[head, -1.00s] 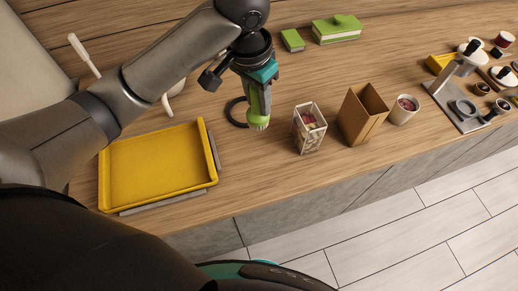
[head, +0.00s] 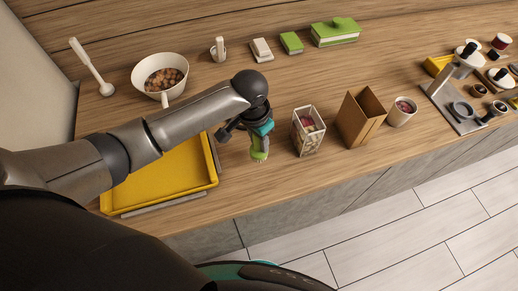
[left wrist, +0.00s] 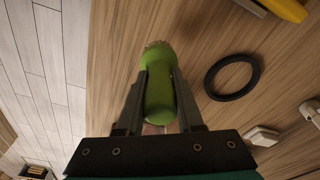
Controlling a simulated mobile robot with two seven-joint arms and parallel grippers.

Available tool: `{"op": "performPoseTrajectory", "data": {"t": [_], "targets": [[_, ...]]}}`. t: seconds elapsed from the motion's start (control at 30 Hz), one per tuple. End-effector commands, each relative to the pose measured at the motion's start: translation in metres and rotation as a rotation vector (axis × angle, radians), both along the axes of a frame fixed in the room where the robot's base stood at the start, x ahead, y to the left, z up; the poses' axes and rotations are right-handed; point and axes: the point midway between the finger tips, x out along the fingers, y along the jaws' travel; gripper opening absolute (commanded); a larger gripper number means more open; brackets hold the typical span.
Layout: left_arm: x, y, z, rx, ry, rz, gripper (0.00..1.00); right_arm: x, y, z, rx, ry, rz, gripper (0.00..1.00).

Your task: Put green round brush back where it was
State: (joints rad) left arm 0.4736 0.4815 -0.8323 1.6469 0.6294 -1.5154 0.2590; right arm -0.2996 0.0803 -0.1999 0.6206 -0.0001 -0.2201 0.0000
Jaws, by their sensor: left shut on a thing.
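The green round brush (head: 259,148) is held in my left gripper (head: 258,140), over the wooden counter near its front edge, left of a clear box. My arm hides the ring in the head view. My right gripper is not in view.
A yellow tray (head: 168,178) sits left of the gripper, partly under my arm. The clear box (head: 308,131), a brown paper bag (head: 361,115) and a white cup (head: 402,112) stand to the right. A bowl of brown balls (head: 160,74) and green boxes stand behind.

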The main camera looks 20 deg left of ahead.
Motion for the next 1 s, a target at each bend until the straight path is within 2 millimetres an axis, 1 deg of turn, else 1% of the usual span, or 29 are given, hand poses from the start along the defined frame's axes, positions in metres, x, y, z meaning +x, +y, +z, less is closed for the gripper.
{"op": "performPoseTrajectory", "data": {"t": [0.07,0.23,0.33,0.4,0.63,0.77,0.8,1.0], "targets": [[0.000,0.000,-0.006,0.001,0.002,0.000,0.00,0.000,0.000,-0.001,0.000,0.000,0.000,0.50],[-0.001,0.000,-0.031,0.000,0.003,0.001,0.00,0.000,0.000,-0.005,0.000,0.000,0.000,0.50],[0.000,0.000,-0.043,0.000,0.001,0.000,0.00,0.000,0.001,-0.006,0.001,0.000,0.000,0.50],[0.000,0.000,-0.046,0.000,0.000,0.000,0.00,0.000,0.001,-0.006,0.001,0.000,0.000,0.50],[0.000,0.000,-0.046,0.000,0.000,0.000,0.00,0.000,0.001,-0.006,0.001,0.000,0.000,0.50],[0.000,0.000,-0.049,0.000,0.000,0.000,0.00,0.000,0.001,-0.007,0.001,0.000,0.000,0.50],[0.000,0.000,-0.050,0.000,0.000,0.000,0.37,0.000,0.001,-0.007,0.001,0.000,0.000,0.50],[0.000,0.000,-0.049,0.000,0.000,0.000,0.59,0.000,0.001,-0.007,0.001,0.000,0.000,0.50]]}}
